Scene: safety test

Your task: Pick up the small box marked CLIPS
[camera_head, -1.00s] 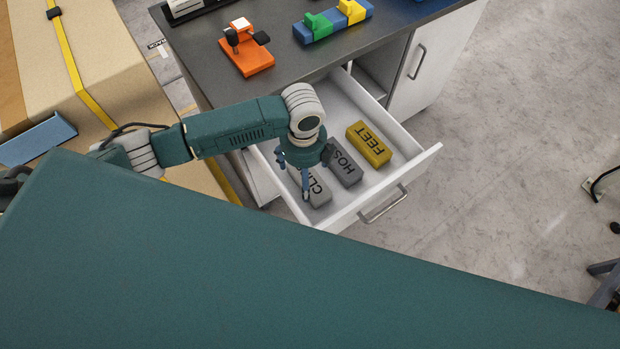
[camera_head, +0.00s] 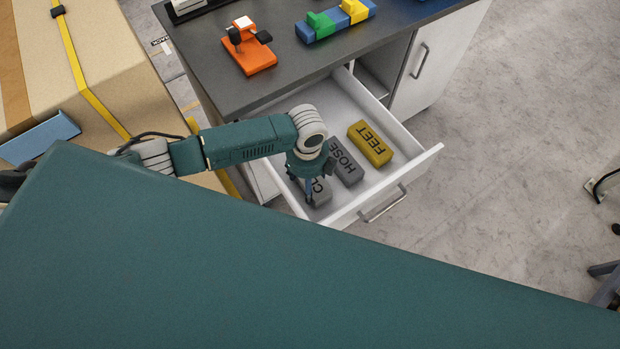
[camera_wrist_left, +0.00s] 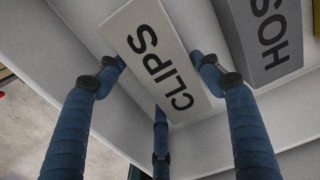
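The small grey box marked CLIPS (camera_head: 322,193) lies in the open white drawer (camera_head: 404,163), partly hidden by my left gripper in the head view. In the left wrist view the CLIPS box (camera_wrist_left: 160,55) fills the upper middle, its label facing up. My left gripper (camera_head: 309,190) is above it, pointing down. In the wrist view the blue fingers of my left gripper (camera_wrist_left: 165,78) are spread open, one near each long side of the box and a third by its near end. I cannot tell whether any finger touches it. My right gripper is not in view.
A grey HOSE box (camera_head: 345,162) lies close beside the CLIPS box, with a yellow FEET box (camera_head: 370,144) further right. The dark countertop (camera_head: 215,75) above holds an orange device (camera_head: 250,57) and coloured blocks (camera_head: 335,22). A large carton (camera_head: 95,65) stands left.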

